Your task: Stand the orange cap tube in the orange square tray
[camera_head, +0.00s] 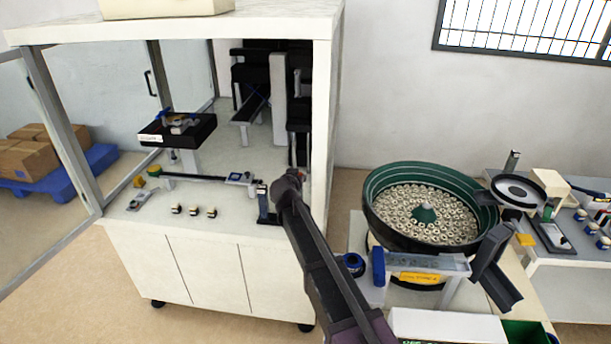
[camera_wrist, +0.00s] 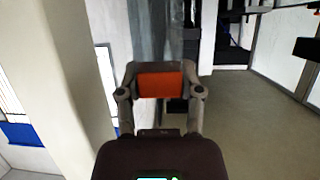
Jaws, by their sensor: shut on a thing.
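In the wrist view my gripper (camera_wrist: 160,76) is shut on an orange-red piece (camera_wrist: 161,85), which fills the space between the two fingers; I take it for the orange cap of the tube. I cannot identify an orange square tray for sure; a small orange piece (camera_head: 139,181) lies at the left of the worktop.
The white cabinet (camera_head: 200,262) has a post (camera_head: 322,120) close by my arm. Several small parts (camera_head: 193,211) lie along its front. A black box on a stand (camera_head: 178,131) is further back. A green bowl feeder (camera_head: 380,185) stands to the right. Floor shows between.

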